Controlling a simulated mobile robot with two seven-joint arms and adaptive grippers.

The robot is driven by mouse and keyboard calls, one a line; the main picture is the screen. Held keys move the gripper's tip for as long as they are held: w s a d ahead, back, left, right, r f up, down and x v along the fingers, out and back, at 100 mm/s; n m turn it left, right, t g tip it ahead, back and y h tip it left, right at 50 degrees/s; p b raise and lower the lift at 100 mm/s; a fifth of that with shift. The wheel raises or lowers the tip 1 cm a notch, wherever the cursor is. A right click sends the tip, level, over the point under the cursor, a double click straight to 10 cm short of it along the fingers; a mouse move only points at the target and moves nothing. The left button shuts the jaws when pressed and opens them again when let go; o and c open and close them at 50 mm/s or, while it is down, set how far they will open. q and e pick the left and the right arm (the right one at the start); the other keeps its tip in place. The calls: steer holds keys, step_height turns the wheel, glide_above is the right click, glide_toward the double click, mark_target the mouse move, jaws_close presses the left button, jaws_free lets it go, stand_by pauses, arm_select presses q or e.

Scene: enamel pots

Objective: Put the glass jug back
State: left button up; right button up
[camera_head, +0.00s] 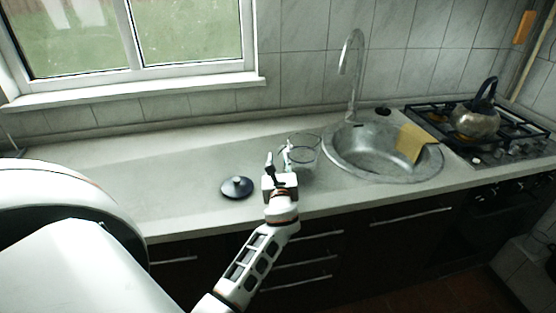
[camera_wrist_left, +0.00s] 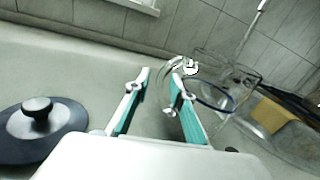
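The clear glass jug (camera_head: 305,150) stands on the worktop just left of the sink. In the left wrist view the jug (camera_wrist_left: 232,78) shows upper right, with a dark ring around it and its curved handle on the left. My left gripper (camera_head: 279,163) is at the jug's near left side. In the left wrist view the gripper (camera_wrist_left: 160,78) is open, its two fingers apart with part of the handle seen between and beyond the right fingertip. I cannot tell whether the fingers touch the handle. My right gripper is not in view.
A dark pot lid (camera_head: 237,188) with a knob lies left of my gripper. A kettle (camera_head: 474,120) stands on the gas hob (camera_head: 520,150). The worktop's left side is clear.

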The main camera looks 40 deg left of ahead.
arm_select(q)
steer(key=shift+s+r, duration=0.1)
steer(key=shift+r, duration=0.05)
steer(key=v, duration=1.2)
stand_by(0.4)
